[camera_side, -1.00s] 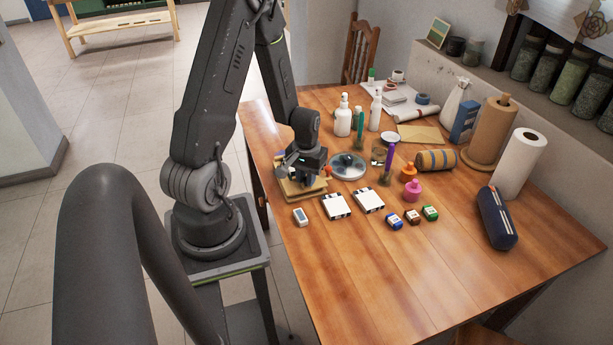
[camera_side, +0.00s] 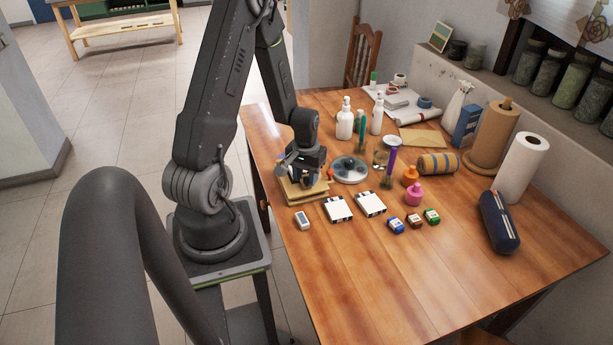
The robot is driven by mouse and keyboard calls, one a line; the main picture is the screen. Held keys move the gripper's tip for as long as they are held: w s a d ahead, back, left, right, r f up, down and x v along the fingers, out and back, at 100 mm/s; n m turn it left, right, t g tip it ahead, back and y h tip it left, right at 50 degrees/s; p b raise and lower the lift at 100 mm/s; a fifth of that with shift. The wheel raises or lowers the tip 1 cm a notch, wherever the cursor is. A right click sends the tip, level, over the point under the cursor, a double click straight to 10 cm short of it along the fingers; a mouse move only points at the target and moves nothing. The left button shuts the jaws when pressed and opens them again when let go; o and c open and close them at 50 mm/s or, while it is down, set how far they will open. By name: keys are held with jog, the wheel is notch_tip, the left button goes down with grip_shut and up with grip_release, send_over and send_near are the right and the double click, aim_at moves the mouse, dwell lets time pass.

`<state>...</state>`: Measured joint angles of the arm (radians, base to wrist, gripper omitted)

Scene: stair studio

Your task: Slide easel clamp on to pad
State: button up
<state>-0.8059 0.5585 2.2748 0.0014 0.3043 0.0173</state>
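My gripper (camera_side: 304,182) is low over a tan stack (camera_side: 303,194) near the left edge of the wooden table. The stack looks like a pad or boards lying flat, and my gripper covers part of it. A small grey-blue piece (camera_side: 282,169) shows at the left side of my gripper; I cannot tell whether it is the clamp or part of my gripper. The fingers are too small and dark to tell whether they are open or shut.
A round palette dish (camera_side: 350,169) sits close to the right of my gripper. Two white cards (camera_side: 338,209) and a small white block (camera_side: 302,220) lie in front. White bottles (camera_side: 344,118) stand behind. The table's front (camera_side: 400,285) is clear.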

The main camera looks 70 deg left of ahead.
jog(key=shift+o, duration=0.5)
jog(key=shift+d, duration=0.1)
jog(key=shift+r, duration=0.1)
notch_tip(320, 180, up, 14)
jog(key=shift+f, duration=0.2)
jog(key=w+d+r+m+t+y, duration=0.1)
jog(key=d+r+m+t, duration=0.3)
jog(key=d+r, duration=0.8)
jog(key=s+d+r+m, duration=0.1)
jog(key=s+d+m, duration=0.1)
jog(key=d, duration=0.4)
jog(key=s+d+r+m+t+h, duration=0.1)
jog(key=s+d+m, duration=0.2)
jog(key=d, duration=0.3)
jog(key=shift+s+d+r+t, duration=0.15)
jog(key=shift+s+r+t, duration=0.15)
jog(key=shift+s, duration=0.3)
